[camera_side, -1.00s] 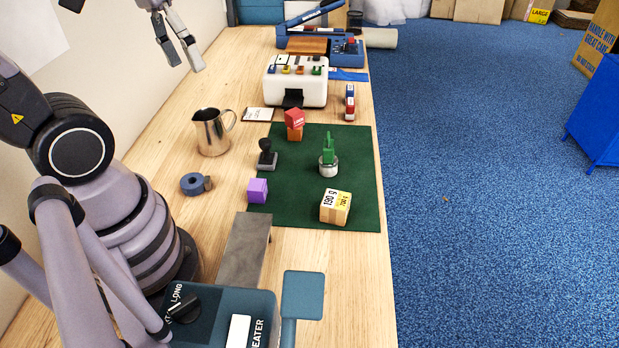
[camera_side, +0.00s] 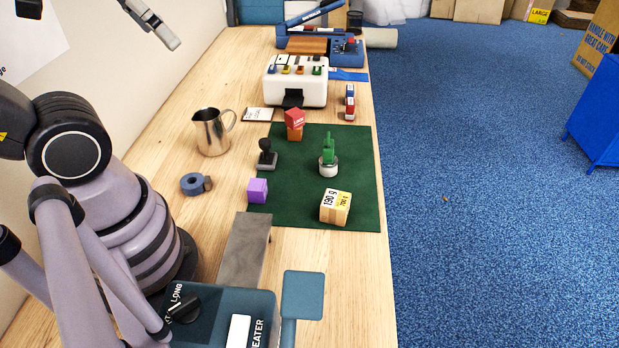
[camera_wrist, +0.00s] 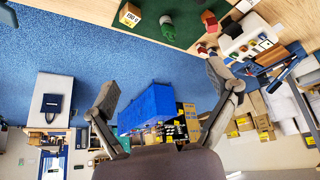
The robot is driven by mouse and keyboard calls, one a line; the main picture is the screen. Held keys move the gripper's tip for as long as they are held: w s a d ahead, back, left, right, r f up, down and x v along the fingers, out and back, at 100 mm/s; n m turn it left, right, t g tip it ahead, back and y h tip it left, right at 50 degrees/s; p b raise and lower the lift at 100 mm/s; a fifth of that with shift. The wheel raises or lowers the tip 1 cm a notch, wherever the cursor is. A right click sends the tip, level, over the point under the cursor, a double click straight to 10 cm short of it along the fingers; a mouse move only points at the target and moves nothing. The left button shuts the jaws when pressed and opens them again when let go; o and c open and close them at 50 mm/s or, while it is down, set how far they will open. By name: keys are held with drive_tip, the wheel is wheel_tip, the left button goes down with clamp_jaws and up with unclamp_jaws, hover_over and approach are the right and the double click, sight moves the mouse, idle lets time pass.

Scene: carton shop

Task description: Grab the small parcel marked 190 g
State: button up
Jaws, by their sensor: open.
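The small parcel marked 190 g (camera_side: 335,206) is a tan box with a white label and a yellow label. It sits on the front right part of the green mat (camera_side: 300,222). In the wrist view the parcel (camera_wrist: 130,15) shows at the top, far beyond my fingers. My gripper (camera_side: 158,28) is high at the top left of the side view, well away from the parcel and partly cut off. In the wrist view my gripper (camera_wrist: 163,88) has its fingers spread wide with nothing between them.
On the mat stand a purple cube (camera_side: 257,190), a black stamp (camera_side: 266,156), a green cactus-shaped thing in a pot (camera_side: 328,160) and a red block (camera_side: 294,118) on an orange one. A metal jug (camera_side: 212,132) and blue tape roll (camera_side: 192,184) stand left.

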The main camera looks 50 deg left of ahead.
drive_tip(key=w+d+f+n+g+h, duration=0.3)
drive_tip(key=w+f+n+h, duration=0.2)
drive_tip(key=f, duration=0.2)
drive_tip(key=w+d+f+n+g+h, duration=0.3)
drive_tip(key=w+f+n+h, duration=0.2)
drive_tip(key=w+f, duration=0.15)
drive_tip(key=w+a+f+n+t+h, duration=0.1)
drive_tip(key=w+a+f+n+t, duration=0.1)
drive_tip(key=f+n, duration=0.3)
drive_tip(key=w+a+f+n+t+h, duration=0.1)
drive_tip(key=w+f+n+t+h, duration=0.15)
drive_tip(key=f, duration=0.35)
drive_tip(key=n+t+y, duration=0.2)
drive_tip(key=n+t, duration=0.1)
drive_tip(key=n, duration=0.4)
approach(335, 205)
drive_tip(key=a, duration=0.4)
drive_tip(key=shift+s, duration=0.3)
drive_tip(key=shift+d+f, duration=0.15)
drive_tip(key=shift+f, duration=0.15)
drive_tip(key=x, duration=1.3)
drive_tip(key=shift+w+d+f, duration=0.1)
drive_tip(key=shift+w+d, duration=0.05)
drive_tip(key=shift+w, duration=0.05)
drive_tip(key=shift+c, duration=0.2)
